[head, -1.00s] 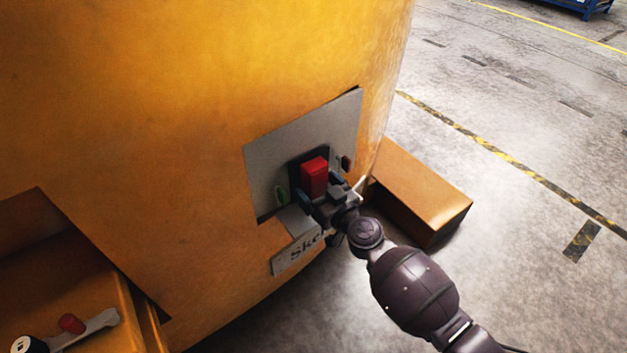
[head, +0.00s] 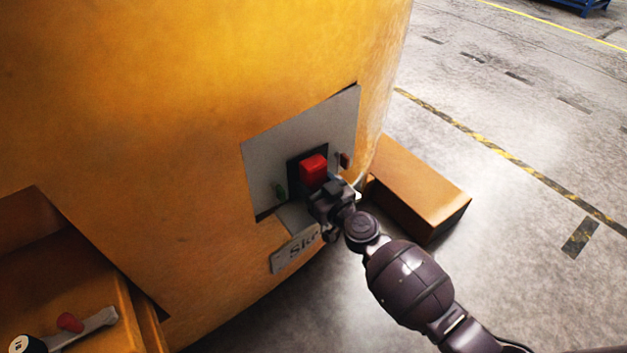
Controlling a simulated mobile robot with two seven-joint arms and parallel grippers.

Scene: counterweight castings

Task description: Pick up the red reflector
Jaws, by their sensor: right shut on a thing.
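The red reflector (head: 313,168) is a small red block in front of a dark square on a grey plate (head: 268,160), which is set into the yellow casting (head: 190,130). My right gripper (head: 322,186) is shut on the reflector from below and to the right. Its fingers hide the lower part of the reflector. I cannot tell whether the reflector touches the dark square behind it. My left gripper is not in view.
A lettered plate (head: 295,249) is below. An orange block (head: 421,190) stands right of the casting. A lever with a red piece (head: 70,322) lies lower left. Open floor is at right.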

